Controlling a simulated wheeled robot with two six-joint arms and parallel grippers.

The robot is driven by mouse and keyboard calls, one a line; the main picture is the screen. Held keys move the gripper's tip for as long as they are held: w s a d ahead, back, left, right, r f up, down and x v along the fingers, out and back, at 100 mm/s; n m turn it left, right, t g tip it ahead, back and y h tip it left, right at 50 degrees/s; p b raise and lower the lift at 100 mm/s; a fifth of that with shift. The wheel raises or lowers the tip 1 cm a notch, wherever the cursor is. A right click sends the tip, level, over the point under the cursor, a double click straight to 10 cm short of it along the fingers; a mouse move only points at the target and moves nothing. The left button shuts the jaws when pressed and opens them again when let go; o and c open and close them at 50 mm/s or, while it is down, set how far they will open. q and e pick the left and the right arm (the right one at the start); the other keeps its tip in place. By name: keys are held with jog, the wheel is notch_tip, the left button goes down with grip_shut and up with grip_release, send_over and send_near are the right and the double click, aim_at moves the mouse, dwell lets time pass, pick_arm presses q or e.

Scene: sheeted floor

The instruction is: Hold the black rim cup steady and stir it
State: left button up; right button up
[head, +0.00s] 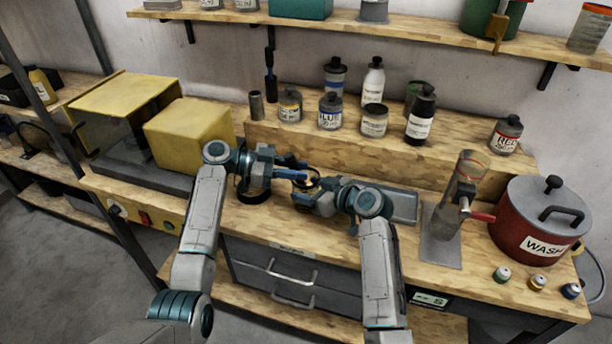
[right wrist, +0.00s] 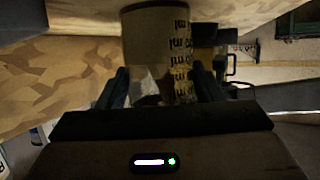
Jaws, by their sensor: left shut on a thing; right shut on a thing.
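The cup (right wrist: 155,45) fills the upper middle of the right wrist view, pale and see-through with dark printed marks on its side and a dark edge band. In the head view the cup (head: 306,183) shows only as a small dark-rimmed, amber-tinted shape, mostly hidden between the grippers. My right gripper (right wrist: 160,90) is shut on the cup, with one dark finger on each side. My left gripper (head: 298,170) reaches in from the left just above the cup. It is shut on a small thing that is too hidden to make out.
A grey tray (head: 400,205) lies right of my right gripper. A clamp stand (head: 440,250) and a red WASH pot (head: 530,220) stand further right. Several bottles (head: 330,110) line the raised shelf behind. A yellow box (head: 188,132) stands at left.

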pick_arm(q)
jog(key=a+r, duration=0.3)
jog(key=r, duration=0.7)
jog(key=shift+s+a+r, duration=0.15)
jog(key=shift+s+r, duration=0.1)
jog(key=shift+s, duration=0.1)
dwell(0.4)
jog(key=shift+r, duration=0.1)
dwell(0.4)
notch_tip(320, 180, up, 4)
jog(key=shift+f, duration=0.1)
dwell(0.4)
pick_arm(e)
jog(key=o, duration=1.2)
